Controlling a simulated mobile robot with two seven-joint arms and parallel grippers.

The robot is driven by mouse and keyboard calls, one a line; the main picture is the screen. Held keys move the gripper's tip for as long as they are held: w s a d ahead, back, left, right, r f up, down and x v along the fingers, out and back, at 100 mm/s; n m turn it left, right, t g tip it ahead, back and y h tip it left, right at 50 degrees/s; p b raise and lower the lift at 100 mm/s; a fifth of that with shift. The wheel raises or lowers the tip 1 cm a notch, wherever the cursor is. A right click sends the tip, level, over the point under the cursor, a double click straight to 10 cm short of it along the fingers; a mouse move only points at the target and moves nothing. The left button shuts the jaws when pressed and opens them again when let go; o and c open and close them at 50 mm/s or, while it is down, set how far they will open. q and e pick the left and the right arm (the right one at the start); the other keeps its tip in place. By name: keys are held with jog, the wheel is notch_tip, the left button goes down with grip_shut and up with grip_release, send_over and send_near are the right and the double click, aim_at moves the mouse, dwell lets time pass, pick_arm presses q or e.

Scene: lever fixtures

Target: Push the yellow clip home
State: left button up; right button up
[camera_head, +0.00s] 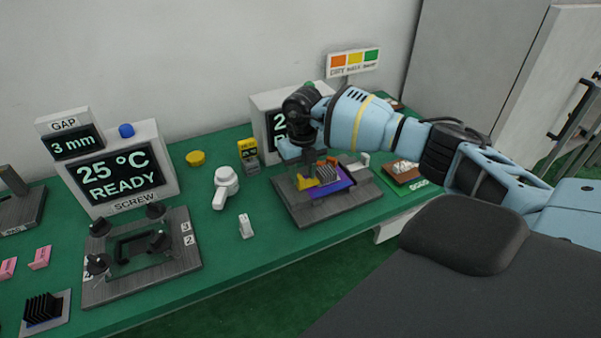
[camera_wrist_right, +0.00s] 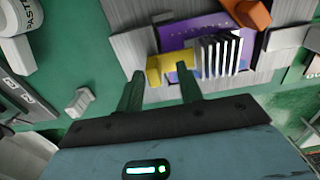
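The yellow clip (camera_head: 307,183) sits at the near left edge of a purple board (camera_head: 338,186) on a grey fixture (camera_head: 300,211). In the right wrist view the clip (camera_wrist_right: 170,66) lies beside a finned heat sink (camera_wrist_right: 220,54) on the purple board (camera_wrist_right: 182,40). My right gripper (camera_wrist_right: 160,80) is open, its two dark fingers apart, with the tips at the clip's near side. I cannot tell whether they touch it. In the head view the right gripper (camera_head: 302,160) is above the fixture and partly hides it. My left gripper is not in view.
An orange part (camera_wrist_right: 250,12) stands beyond the heat sink. The green bench (camera_head: 275,240) is clear in front of the fixture.

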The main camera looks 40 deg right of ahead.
aim_at(301, 176)
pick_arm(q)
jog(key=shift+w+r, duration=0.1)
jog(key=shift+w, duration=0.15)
pick_arm(e)
jog(key=shift+a, duration=0.2)
jog(key=shift+r, duration=0.3)
notch_tip(301, 176, up, 6)
jog(key=shift+r, duration=0.6)
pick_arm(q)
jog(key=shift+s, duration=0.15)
pick_arm(e)
jog(key=shift+d, duration=0.1)
